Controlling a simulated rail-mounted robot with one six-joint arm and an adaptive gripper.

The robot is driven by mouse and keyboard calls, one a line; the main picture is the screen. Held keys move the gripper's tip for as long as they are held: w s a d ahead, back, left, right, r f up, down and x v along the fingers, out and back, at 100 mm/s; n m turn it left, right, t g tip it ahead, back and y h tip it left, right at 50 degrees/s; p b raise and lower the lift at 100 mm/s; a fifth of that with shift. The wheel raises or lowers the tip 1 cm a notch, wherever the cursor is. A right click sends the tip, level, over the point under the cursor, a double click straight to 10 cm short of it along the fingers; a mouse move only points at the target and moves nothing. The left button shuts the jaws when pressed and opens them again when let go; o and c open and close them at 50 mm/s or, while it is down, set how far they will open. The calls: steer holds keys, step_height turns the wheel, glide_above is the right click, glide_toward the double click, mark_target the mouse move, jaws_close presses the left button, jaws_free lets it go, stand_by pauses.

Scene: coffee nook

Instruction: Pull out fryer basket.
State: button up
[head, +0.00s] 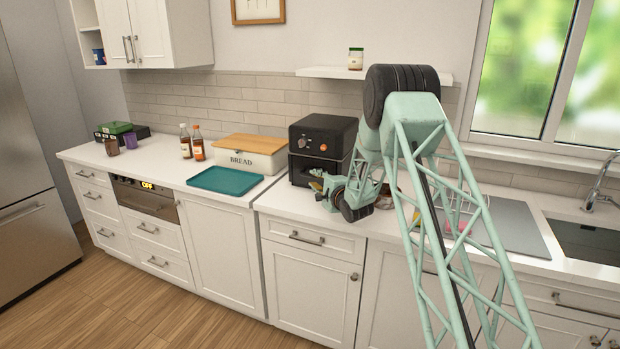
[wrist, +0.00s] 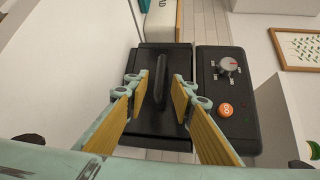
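The black air fryer (head: 323,135) stands on the counter against the tiled wall. In the wrist view its panel (wrist: 227,75) shows a dial and an orange button. In the head view my gripper (head: 318,183) is at the fryer's lower front, and my arm hides part of the fryer. The basket appears closed.
A white bread box (head: 248,158) with a wooden lid and a teal tray (head: 225,179) are left of the fryer. A grey mat (head: 510,228) and sink (head: 592,243) lie right. A small shelf (head: 375,73) with a jar hangs above. Free floor lies in front.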

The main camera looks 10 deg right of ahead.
mark_target(311, 176)
steer(key=shift+x, duration=3)
jaws_close()
